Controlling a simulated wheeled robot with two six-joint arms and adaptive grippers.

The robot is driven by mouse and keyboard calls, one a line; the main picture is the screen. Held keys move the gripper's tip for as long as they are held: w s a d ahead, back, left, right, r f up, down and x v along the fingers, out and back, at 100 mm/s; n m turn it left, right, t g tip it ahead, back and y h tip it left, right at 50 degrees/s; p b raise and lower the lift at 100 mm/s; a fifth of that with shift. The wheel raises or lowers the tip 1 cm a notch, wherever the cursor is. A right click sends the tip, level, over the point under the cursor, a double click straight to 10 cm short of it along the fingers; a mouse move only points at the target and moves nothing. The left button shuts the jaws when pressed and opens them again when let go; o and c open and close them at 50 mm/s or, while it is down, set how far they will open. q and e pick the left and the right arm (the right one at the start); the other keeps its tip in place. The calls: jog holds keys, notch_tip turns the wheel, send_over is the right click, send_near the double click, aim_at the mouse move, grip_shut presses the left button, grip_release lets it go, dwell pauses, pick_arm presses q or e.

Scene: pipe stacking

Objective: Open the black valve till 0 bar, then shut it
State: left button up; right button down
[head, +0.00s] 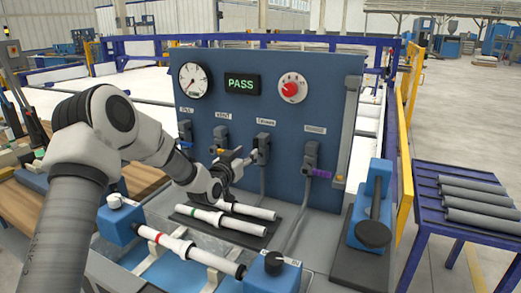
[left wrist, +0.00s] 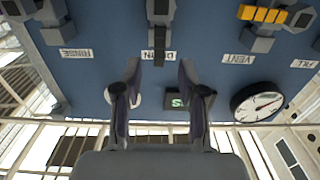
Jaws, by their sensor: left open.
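The black valve (head: 262,146) is the third from the left on the blue panel. In the left wrist view, which is upside down, its black handle (left wrist: 160,38) covers the middle of its label and lies in line with the gap between my fingers. My left gripper (head: 236,162) is open and empty, close in front of this valve. In the left wrist view its two fingers (left wrist: 158,75) are apart, and I cannot tell whether they touch the handle. The pressure gauge (head: 194,80) is at the panel's upper left; its reading is too small to tell. My right gripper is out of view.
A green PASS display (head: 242,84) and a red knob (head: 292,88) are above the valves. The vent valve (left wrist: 263,16) has a yellow handle; the rightmost valve has a purple one (head: 321,173). White pipes (head: 226,220) lie below the panel, and a blue stand (head: 376,195) is at right.

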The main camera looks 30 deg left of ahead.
aim_at(255, 145)
pick_arm(q)
jog(key=w, duration=0.3)
jog(key=w+p, duration=0.1)
jog(key=w, duration=0.3)
jog(key=shift+w+a+r, duration=0.1)
jog(key=shift+w+a, duration=0.1)
jog(key=shift+w, duration=0.05)
jog(key=shift+s+r, duration=0.1)
jog(key=shift+s, duration=0.05)
jog(key=shift+c, duration=0.6)
grip_shut()
